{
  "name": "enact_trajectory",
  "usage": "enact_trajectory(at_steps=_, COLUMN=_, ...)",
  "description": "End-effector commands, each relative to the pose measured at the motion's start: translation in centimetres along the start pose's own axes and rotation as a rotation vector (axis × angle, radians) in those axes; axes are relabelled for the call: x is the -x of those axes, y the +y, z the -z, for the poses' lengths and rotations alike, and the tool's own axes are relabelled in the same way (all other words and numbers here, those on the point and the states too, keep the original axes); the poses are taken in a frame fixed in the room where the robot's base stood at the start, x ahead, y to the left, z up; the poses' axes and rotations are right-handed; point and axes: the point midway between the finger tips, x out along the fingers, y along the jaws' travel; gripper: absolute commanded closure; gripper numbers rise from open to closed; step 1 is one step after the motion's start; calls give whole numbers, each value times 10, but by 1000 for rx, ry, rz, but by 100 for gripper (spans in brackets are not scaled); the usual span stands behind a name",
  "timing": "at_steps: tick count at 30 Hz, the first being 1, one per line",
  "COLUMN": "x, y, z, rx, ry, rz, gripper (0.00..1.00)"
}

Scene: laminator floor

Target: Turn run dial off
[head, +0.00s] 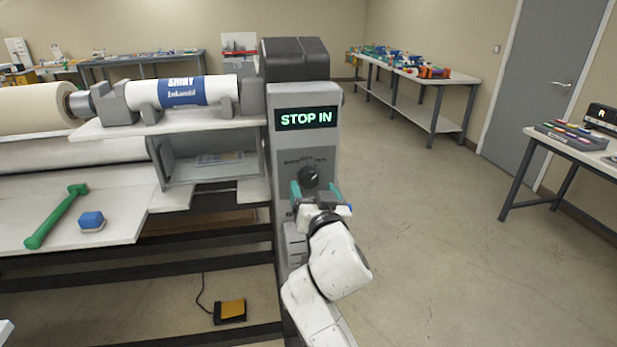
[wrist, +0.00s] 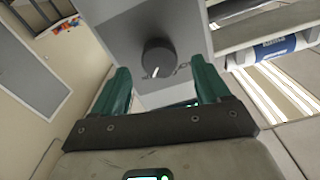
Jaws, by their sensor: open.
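The run dial (head: 308,177) is a round dark knob on the grey front of the laminator's control column (head: 305,150). Lettering runs around it, too small to read fully. A lit display (head: 306,118) above it reads "STOP IN". My gripper (head: 321,188) is in front of the column at dial height, its teal fingers apart. In the wrist view the dial (wrist: 158,58) shows between and beyond the open fingertips of my gripper (wrist: 161,80), with a white pointer mark on its face. The fingers do not appear to touch it.
A white roll with a blue label (head: 195,91) lies left of the column. A green tool (head: 57,216) and blue block (head: 91,221) lie on the laminator's table. A yellow foot pedal (head: 230,311) is on the floor. Open floor lies to the right.

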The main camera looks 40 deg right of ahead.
Motion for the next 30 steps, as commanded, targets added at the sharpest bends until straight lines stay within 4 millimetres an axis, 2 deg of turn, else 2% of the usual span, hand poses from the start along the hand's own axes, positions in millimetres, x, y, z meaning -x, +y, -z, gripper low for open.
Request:
enact_trajectory(at_steps=3, x=-20, y=0, z=2, rx=-1, ry=-1, rz=-2, gripper=24)
enact_trajectory(at_steps=9, x=-40, y=1, z=1, rx=-1, ry=-1, rz=-1, gripper=24)
enact_trajectory(at_steps=20, x=-44, y=1, z=0, rx=-1, ry=0, rz=0, gripper=24)
enact_trajectory(at_steps=30, x=-44, y=0, z=0, rx=0, ry=-1, rz=0, gripper=56)
